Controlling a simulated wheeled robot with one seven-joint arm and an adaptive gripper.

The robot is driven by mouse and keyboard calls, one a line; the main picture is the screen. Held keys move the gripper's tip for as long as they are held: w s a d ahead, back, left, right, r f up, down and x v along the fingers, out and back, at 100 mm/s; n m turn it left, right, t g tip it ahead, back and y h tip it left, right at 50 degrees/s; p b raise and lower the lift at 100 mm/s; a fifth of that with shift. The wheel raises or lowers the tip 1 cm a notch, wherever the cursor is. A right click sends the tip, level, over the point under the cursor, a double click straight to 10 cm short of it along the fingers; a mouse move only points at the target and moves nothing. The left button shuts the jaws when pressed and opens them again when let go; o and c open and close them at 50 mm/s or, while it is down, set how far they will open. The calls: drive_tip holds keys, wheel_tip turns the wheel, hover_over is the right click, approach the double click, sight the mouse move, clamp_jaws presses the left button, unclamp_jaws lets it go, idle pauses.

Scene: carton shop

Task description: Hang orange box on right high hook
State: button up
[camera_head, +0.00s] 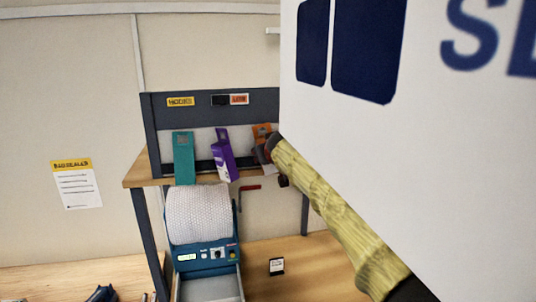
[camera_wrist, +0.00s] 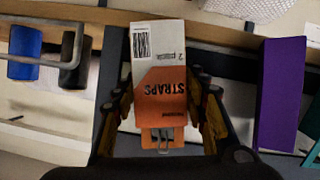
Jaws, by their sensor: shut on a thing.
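The orange box (camera_wrist: 165,90), with an upside-down STRAPS label and a white end with a barcode, sits between the fingers of my gripper (camera_wrist: 164,102) in the wrist view. My gripper is shut on it. A small grey metal piece shows over the box's near end; I cannot tell whether it is a hook. In the head view the orange box (camera_head: 262,131) is at the right end of the shelf, partly hidden by my gripper (camera_head: 272,144). The right high hook cannot be made out; a large white panel covers the right side.
A blue machine with a white roll (camera_head: 197,213) stands below. A metal bar (camera_wrist: 40,60) shows at left in the wrist view.

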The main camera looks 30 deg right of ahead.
idle(0.4)
drive_tip(key=o, duration=1.3)
drive_tip(key=shift+w, duration=0.1)
